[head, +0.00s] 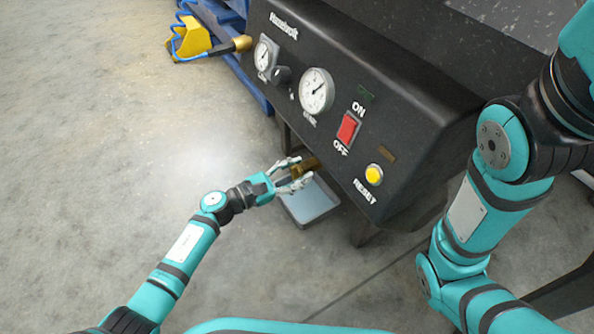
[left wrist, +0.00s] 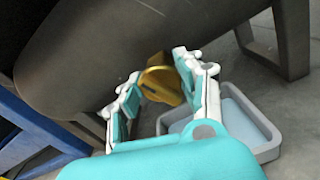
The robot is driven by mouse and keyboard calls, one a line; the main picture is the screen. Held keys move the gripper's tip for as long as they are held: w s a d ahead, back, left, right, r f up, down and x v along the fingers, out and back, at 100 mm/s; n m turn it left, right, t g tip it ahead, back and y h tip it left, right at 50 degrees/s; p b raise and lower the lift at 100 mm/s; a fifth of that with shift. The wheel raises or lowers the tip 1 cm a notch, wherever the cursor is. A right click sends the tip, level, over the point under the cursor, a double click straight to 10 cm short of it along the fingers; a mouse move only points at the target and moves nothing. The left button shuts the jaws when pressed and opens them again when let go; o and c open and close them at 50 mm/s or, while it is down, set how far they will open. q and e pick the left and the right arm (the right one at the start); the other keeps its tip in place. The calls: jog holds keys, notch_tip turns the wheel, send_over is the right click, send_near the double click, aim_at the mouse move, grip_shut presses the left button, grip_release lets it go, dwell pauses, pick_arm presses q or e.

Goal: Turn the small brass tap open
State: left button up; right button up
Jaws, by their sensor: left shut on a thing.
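The small brass tap (head: 313,164) sticks out under the lower front edge of the black machine. It also shows in the left wrist view (left wrist: 161,84), as a round brass piece with a dark slot in its face. My left gripper (head: 303,170) has its fingers on either side of the tap and is shut on it. In the left wrist view the fingers (left wrist: 157,74) stand left and right of the brass piece; the exact contact is partly hidden. My right arm comes in at the right of the head view, but its gripper is out of frame.
A grey tray (head: 293,221) with a pale blue inside sits below the tap. The black panel (head: 330,60) carries gauges, a red ON/OFF switch (head: 348,128) and a yellow RESET button (head: 374,175). A yellow device (head: 190,38) stands at the upper left. The floor at left is clear.

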pick_arm(q)
jog(key=c, duration=0.4)
jog(key=shift+o, duration=0.2)
jog(key=n+p, duration=0.1)
jog(key=n, duration=0.1)
jog(key=shift+n, duration=1.1)
jog(key=o, duration=1.2)
jog(key=shift+a, duration=0.1)
jog(key=v, duration=1.2)
